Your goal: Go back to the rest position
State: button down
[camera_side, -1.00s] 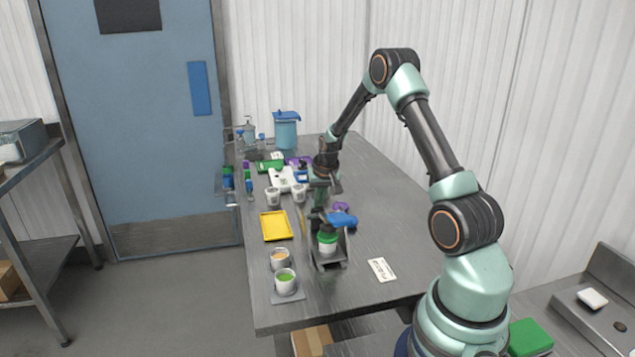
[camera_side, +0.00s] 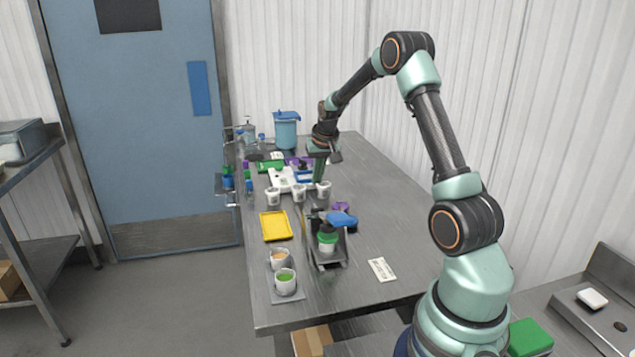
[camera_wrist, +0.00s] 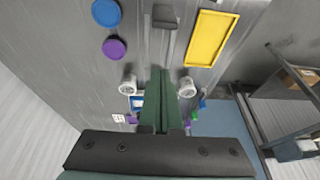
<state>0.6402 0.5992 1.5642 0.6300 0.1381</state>
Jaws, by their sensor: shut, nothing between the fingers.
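My gripper (camera_side: 318,172) is in the air above the far half of the steel table, with its green fingers pointing down. In the wrist view its fingers (camera_wrist: 160,80) lie together with nothing between them. Just below and beside it in the side view stands a white cup (camera_side: 323,190), apart from the fingertips as far as I can tell. Two more white cups, one on the left (camera_side: 272,197) and one in the middle (camera_side: 299,193), stand in a row with it. In the wrist view a white cup shows on each side of the fingers.
A yellow tray (camera_side: 276,237), a dark stand (camera_side: 343,260) with a green-banded container, and two filled cups (camera_side: 285,284) occupy the near side. A blue-lidded container (camera_side: 286,132) stands at the back. The table's right side (camera_side: 385,215) is mostly clear.

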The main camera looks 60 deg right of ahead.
jog(key=s+a+r+n+t, duration=0.1)
jog(key=s+a+r+n, duration=0.1)
jog(key=a+r, duration=0.55)
jog(key=s+a+r+n, duration=0.15)
jog(key=a+r, duration=0.35)
jog(key=a, duration=0.6)
jog(key=s+a+r+n+t+y, duration=0.1)
jog(key=s+a+n, duration=0.4)
jog(key=s+a, duration=0.6)
jog(key=a+y, duration=0.1)
jog(key=a, duration=0.2)
jog(key=shift+s, duration=0.25)
